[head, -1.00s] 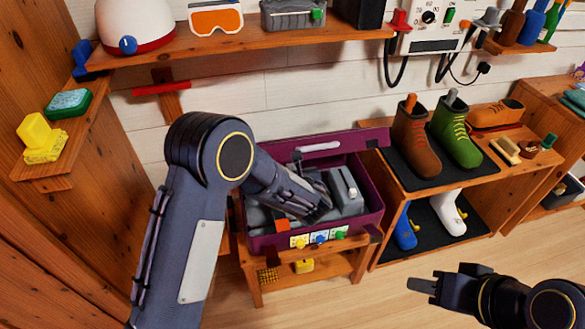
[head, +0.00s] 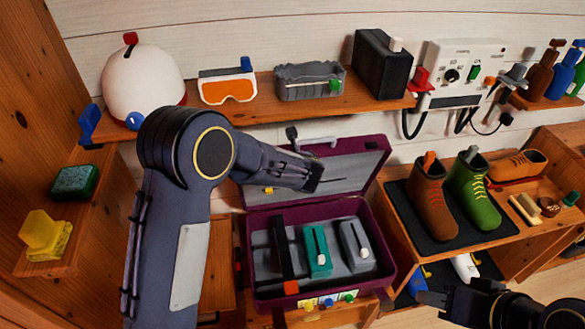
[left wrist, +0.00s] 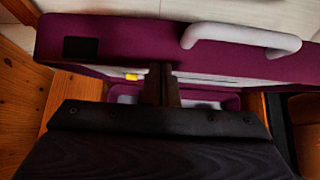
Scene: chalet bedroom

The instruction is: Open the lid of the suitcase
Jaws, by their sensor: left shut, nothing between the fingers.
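The purple suitcase (head: 378,278) stands on a low wooden stand with its lid (head: 375,160) raised and leaning back, the grey lining facing me. A pale handle (head: 320,141) is on the lid's top edge; it also shows in the left wrist view (left wrist: 240,38). My left gripper (head: 338,181) is shut and empty, in front of the lid's inner face; I cannot tell if it touches. In the left wrist view its closed fingers (left wrist: 160,88) point at the lid's lining. My right gripper (head: 428,298) is at the lower right, apart from the suitcase; its jaw opening is unclear.
The case holds a dark item with an orange end (head: 291,287), a teal item (head: 316,250) and a grey item (head: 354,246). A shelf (head: 240,115) with a helmet (head: 142,78) and goggles (head: 227,84) is above. A boot rack (head: 400,215) stands close right.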

